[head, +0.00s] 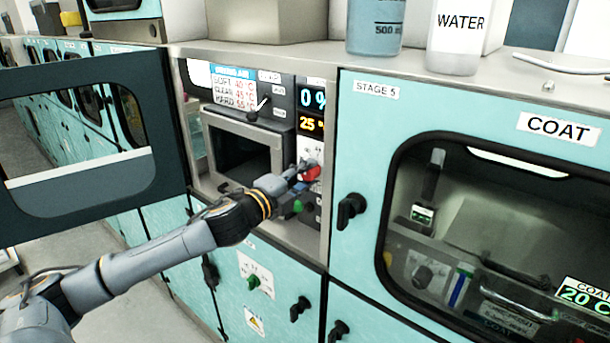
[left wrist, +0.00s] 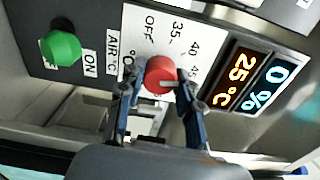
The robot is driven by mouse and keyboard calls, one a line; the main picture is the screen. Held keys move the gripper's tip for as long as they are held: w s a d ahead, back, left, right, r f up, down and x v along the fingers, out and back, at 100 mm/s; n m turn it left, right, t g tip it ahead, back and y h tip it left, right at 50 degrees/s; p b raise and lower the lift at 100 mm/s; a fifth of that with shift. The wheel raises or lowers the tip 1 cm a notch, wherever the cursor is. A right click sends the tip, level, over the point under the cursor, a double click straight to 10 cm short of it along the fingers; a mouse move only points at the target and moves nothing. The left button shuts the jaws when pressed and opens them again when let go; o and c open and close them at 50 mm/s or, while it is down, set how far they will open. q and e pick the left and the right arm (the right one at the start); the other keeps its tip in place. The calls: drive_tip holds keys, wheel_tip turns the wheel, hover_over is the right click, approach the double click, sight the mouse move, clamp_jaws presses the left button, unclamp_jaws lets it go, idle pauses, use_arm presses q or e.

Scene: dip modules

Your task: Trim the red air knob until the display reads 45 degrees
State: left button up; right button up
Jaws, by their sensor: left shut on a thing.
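The red air knob (left wrist: 160,75) sits on a white dial plate marked OFF, 35, 40 and 45, beside an AIR °C label. In the head view the knob (head: 311,172) is partly hidden by my left gripper (head: 303,170). In the left wrist view my left gripper (left wrist: 162,98) has its two blue fingers on either side of the knob, shut on it. The display (left wrist: 244,79) reads 25 °C in orange, with 0 % in blue beside it; it also shows in the head view (head: 312,123). My right gripper is not in view.
A green knob (left wrist: 60,48) marked ON is near the red one. A dark windowed door (head: 85,140) stands open at left. A chart (head: 232,83) lists SOFT, CLEAN and HARD temperatures. The COAT cabinet (head: 480,120) is at right.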

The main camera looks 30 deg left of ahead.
use_arm(q)
drive_tip(key=shift+m, duration=1)
drive_tip(key=shift+f, duration=0.1)
drive_tip(key=o, duration=1.1)
drive_tip(key=shift+o, duration=0.2)
drive_tip(key=shift+s+a, duration=0.1)
drive_tip(key=shift+s, duration=0.65)
drive_tip(key=s, duration=1)
drive_tip(key=shift+s+a, duration=0.25)
drive_tip(key=shift+a, duration=0.1)
